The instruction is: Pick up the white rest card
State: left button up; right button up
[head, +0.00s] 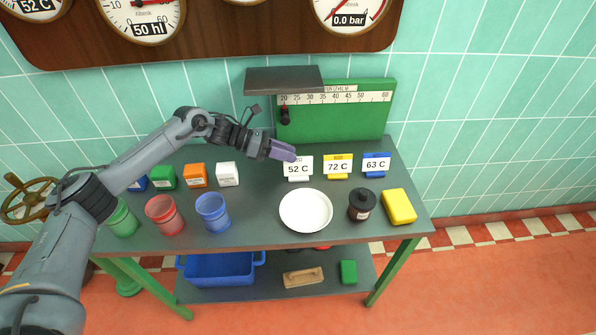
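The white rest card (298,170), marked "52 C", stands upright toward the back of the grey table, leftmost in a row of three cards. My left gripper (288,153) reaches in from the left, with its purple fingers at the card's upper left edge. The fingers cover part of the card's top. I cannot tell whether they touch it or how far apart they are. The yellow card (338,165), marked "72 C", and the blue card (376,163), marked "63 C", stand to the right. My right gripper is not in view.
A white plate (306,211), black jar (362,205) and yellow block (399,206) lie in front of the cards. A white box (228,174) and a blue cup (213,212) stand left. A green board (350,118) with a scale stands behind.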

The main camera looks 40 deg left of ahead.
aim_at(300, 159)
pick_arm(q)
jog(key=x, duration=0.1)
jog(key=b+x, duration=0.1)
jog(key=x, duration=0.1)
jog(key=shift+d+f, duration=0.25)
jog(key=shift+f, duration=0.15)
jog(key=shift+w+d+f+b, duration=0.1)
jog(key=shift+w+d+b, duration=0.15)
jog(key=shift+d+b, duration=0.15)
grip_shut()
